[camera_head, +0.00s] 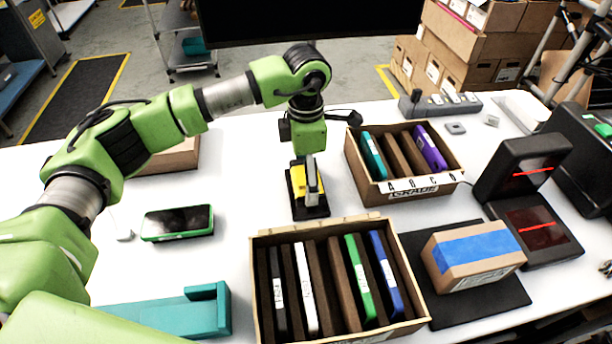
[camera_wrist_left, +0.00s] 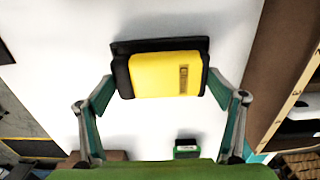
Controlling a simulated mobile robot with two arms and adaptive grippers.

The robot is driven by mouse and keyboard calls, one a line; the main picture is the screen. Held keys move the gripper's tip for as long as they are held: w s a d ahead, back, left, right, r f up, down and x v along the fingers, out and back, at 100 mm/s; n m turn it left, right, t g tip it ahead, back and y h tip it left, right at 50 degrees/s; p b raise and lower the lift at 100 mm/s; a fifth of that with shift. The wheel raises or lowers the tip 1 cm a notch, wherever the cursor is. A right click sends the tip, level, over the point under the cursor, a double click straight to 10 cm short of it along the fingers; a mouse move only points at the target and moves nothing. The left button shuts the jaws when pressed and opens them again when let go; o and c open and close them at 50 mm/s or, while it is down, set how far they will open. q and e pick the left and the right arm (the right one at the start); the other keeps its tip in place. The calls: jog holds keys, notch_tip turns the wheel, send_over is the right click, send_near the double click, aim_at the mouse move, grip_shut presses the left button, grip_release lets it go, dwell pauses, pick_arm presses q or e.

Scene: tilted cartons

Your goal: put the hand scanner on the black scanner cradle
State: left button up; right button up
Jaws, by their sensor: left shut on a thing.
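The hand scanner is yellow with black ends (camera_wrist_left: 165,75) and shows in the wrist view between my left fingertips (camera_wrist_left: 165,92). My left gripper (camera_head: 308,180) is shut on it, pointing down near the middle of the table. In the head view the yellow body (camera_head: 297,177) is partly hidden by a finger. The black scanner cradle (camera_head: 312,211) is right under the scanner; its dark edge also shows behind the scanner in the wrist view (camera_wrist_left: 160,45). I cannot tell whether the scanner touches the cradle. My right gripper is not in view.
A carton of upright slabs (camera_head: 256,285) stands in front, and a smaller carton (camera_head: 405,192) is to the right. A green handheld device (camera_head: 178,223) and a teal holder (camera_head: 190,316) lie left. A blue-taped box (camera_head: 473,255) sits on a black mat. White table (camera_head: 240,200) is bare around the cradle.

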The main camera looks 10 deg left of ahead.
pick_arm(q)
jog(key=shift+f, duration=0.85)
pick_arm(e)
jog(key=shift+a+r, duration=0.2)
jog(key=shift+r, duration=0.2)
pick_arm(q)
jog(key=shift+f, duration=0.1)
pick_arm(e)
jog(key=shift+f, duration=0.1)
pick_arm(q)
jog(key=o, duration=0.6)
jog(key=shift+f, duration=0.15)
jog(key=o, duration=0.4)
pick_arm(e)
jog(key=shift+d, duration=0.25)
